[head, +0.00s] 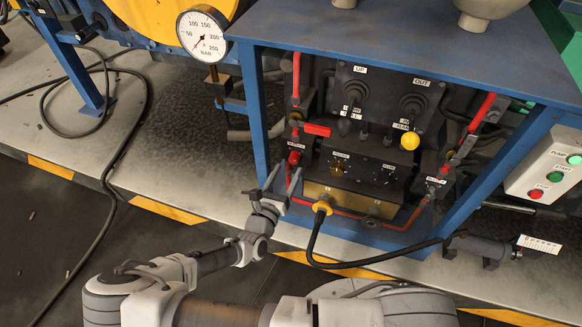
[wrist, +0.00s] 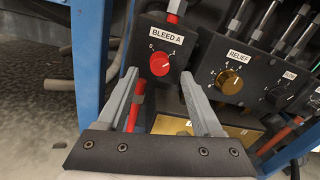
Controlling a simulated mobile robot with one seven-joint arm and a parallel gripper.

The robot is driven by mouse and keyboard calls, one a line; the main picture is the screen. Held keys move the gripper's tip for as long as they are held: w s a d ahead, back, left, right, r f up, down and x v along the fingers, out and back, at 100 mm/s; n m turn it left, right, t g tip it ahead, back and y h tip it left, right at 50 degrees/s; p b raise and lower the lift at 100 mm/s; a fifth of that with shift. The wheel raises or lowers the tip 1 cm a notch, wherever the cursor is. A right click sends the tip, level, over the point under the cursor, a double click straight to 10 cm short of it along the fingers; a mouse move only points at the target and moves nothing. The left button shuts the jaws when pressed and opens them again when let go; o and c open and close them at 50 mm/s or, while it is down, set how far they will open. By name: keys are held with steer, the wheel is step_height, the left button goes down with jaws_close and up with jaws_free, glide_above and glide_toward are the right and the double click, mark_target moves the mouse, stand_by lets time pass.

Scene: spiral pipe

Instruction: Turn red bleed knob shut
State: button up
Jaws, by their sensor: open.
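The red bleed knob (wrist: 160,64) is a round red dial on a dark block, under a label reading "BLEED A" in the wrist view. Its small white pointer mark faces up and to the right. In the head view the red knob (head: 294,157) sits at the left of the blue frame, just above my gripper. My gripper (wrist: 162,82) is open and empty, with one finger on each side below the knob. In the head view my gripper (head: 282,178) points up at the knob. The fingers appear apart from the knob; the exact depth gap is hard to tell.
A blue frame post (wrist: 88,60) stands close left of the gripper. A brass relief knob (wrist: 229,82) sits to the right on another dark panel. A red pipe (wrist: 137,100) runs below the bleed block. A yellow-collared hose (head: 321,207) lies right of the gripper.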

mark_target(293, 162)
steer(key=shift+b+x, duration=0.35)
steer(key=shift+x, duration=1.55)
jaws_close()
